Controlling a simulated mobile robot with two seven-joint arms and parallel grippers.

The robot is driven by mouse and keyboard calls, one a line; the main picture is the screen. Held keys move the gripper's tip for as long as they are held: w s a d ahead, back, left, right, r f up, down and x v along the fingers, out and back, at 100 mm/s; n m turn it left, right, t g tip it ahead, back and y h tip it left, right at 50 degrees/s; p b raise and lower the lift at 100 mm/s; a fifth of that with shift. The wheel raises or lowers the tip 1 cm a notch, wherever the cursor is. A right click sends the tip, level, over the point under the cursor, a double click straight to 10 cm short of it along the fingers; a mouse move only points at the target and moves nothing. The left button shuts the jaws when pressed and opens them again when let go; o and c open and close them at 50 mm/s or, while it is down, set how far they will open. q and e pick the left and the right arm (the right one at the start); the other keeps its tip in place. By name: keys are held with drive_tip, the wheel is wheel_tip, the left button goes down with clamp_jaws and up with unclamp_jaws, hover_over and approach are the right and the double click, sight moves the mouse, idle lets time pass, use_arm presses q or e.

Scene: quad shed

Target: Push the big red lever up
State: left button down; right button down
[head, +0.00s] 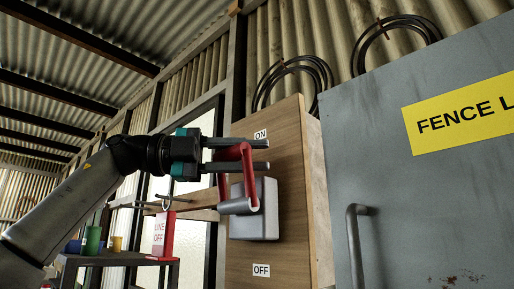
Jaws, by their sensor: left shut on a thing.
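The big red lever (248,166) is mounted on a grey switch box (268,222) on a wooden board (286,148). Its red arms rise from a grey pivot beside the box towards the ON label (260,134). The OFF label (261,270) is low on the board. My left gripper (262,155) comes in from the left, with its two grey fingers above and below the lever's upper part. The fingers are shut on the lever and partly hide its upper end. My right gripper is not in view.
A grey cabinet door (400,185) with a yellow sign and a handle (354,245) stands close on the right. Coiled black hoses (300,70) hang above. A red LINE OFF sign (164,235) and cups stand on a small table (120,258) at the lower left.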

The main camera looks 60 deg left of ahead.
use_arm(q)
drive_tip(key=shift+w+a+n+y+p, duration=0.1)
drive_tip(key=shift+w+n+y+p, duration=0.2)
idle(0.4)
drive_tip(key=c, duration=0.6)
unclamp_jaws()
drive_tip(key=shift+f, duration=0.1)
